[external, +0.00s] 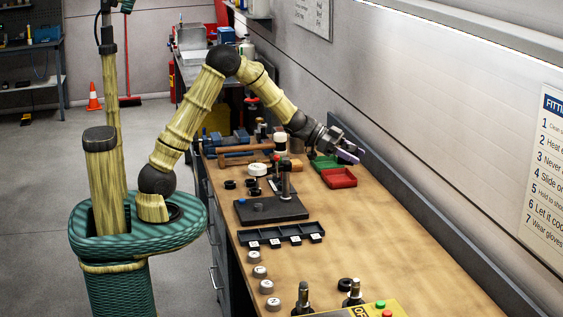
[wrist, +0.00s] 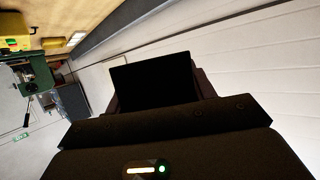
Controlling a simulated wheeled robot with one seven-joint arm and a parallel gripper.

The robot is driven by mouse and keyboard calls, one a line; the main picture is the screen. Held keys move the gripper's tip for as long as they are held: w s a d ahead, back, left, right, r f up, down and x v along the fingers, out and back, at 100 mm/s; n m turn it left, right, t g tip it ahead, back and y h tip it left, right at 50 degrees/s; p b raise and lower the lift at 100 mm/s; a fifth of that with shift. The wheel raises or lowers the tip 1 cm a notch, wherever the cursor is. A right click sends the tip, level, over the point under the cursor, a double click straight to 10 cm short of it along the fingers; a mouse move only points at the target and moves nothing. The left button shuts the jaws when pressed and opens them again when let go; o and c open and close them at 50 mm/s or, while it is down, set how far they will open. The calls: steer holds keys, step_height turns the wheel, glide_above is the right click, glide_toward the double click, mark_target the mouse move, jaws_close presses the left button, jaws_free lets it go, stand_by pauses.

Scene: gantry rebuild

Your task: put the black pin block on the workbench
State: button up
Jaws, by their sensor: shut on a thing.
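My gripper (external: 350,152) is above the back part of the workbench (external: 400,245), near the wall, with lilac fingers showing. It is shut on a dark block, which I take to be the black pin block (wrist: 155,80); in the wrist view it shows as a plain black rectangle between the fingers. Its pins cannot be made out. In the external view the block is mostly hidden by the gripper. The workbench has a light wooden top.
A red tray (external: 339,178) and a green tray (external: 324,162) lie below the gripper. A black base with a post (external: 270,210) and a black slotted rack (external: 286,236) stand on the left side. The right middle of the top is clear.

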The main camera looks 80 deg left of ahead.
steer(key=s+f+n+t+y+p, duration=0.1)
steer(key=s+f+n+y, duration=0.2)
steer(key=f, duration=0.4)
steer(key=s+a+f+n+t+y+p, duration=0.1)
steer(key=s+f+n+y, duration=0.2)
steer(key=f, duration=0.4)
steer(key=shift+f+n+y, duration=0.15)
steer(key=shift+n+y, duration=0.35)
steer(key=shift+y, duration=0.4)
steer(key=shift+s+d, duration=0.1)
